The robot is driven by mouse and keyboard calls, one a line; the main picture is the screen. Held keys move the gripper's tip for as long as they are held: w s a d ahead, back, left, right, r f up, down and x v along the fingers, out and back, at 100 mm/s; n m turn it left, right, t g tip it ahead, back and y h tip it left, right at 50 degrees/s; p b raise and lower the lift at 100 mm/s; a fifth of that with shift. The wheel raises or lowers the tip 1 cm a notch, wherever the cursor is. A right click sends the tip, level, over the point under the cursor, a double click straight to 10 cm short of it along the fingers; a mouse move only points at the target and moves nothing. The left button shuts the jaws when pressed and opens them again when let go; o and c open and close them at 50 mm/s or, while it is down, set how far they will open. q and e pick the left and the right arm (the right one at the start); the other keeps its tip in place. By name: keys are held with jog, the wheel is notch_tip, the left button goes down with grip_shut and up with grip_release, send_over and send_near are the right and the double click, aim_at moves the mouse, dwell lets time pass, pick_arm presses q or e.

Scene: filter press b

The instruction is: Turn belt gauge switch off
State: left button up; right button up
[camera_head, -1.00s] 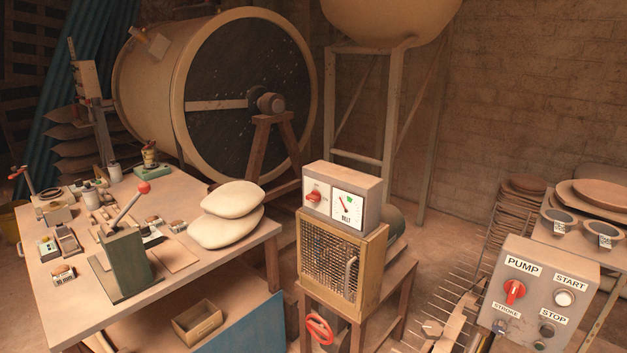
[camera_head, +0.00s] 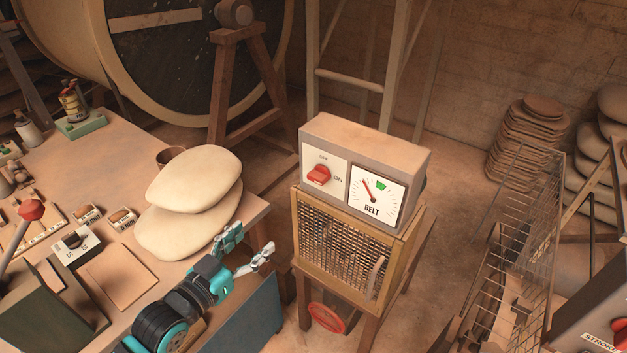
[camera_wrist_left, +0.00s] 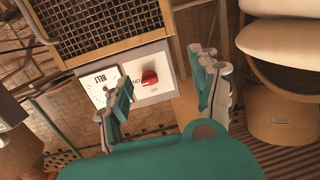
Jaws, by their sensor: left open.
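The belt gauge box (camera_head: 365,150) stands on a wood-framed mesh cage. Its front has a red rotary switch (camera_head: 319,175) with OFF above and ON at right; the knob seems to lie sideways, toward ON. Beside it is the BELT dial (camera_head: 376,197). My left gripper (camera_head: 249,243) is open and empty, below and left of the switch, near the table's right edge. In the left wrist view the switch (camera_wrist_left: 149,79) appears upside down, beyond and between the open fingers (camera_wrist_left: 163,88), apart from them. My right gripper is out of view.
Two pale sacks (camera_head: 190,190) lie on the table's corner close to my left gripper. The mesh cage (camera_head: 340,245) has a handle in front and a red handwheel (camera_head: 326,318) below. A wire rack (camera_head: 520,230) stands at right. Open floor lies between table and cage.

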pick_arm(q)
notch_tip(320, 180, up, 6)
jog(key=s+d+m+h, duration=0.1)
jog(key=s+d+h, duration=0.1)
jog(key=s, duration=0.1)
send_near(314, 181)
jog(key=p+x, duration=0.1)
jog(key=x, duration=0.7)
jog(key=shift+w+d+r+p, duration=0.1)
jog(key=shift+w+d+p, duration=0.1)
jog(key=shift+w+p, duration=0.1)
jog(key=shift+w+d, duration=0.4)
jog(key=shift+w, duration=0.1)
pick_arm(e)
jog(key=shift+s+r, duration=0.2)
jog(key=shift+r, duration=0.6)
pick_arm(q)
jog(key=c, duration=1.2)
jog(key=shift+o, duration=0.2)
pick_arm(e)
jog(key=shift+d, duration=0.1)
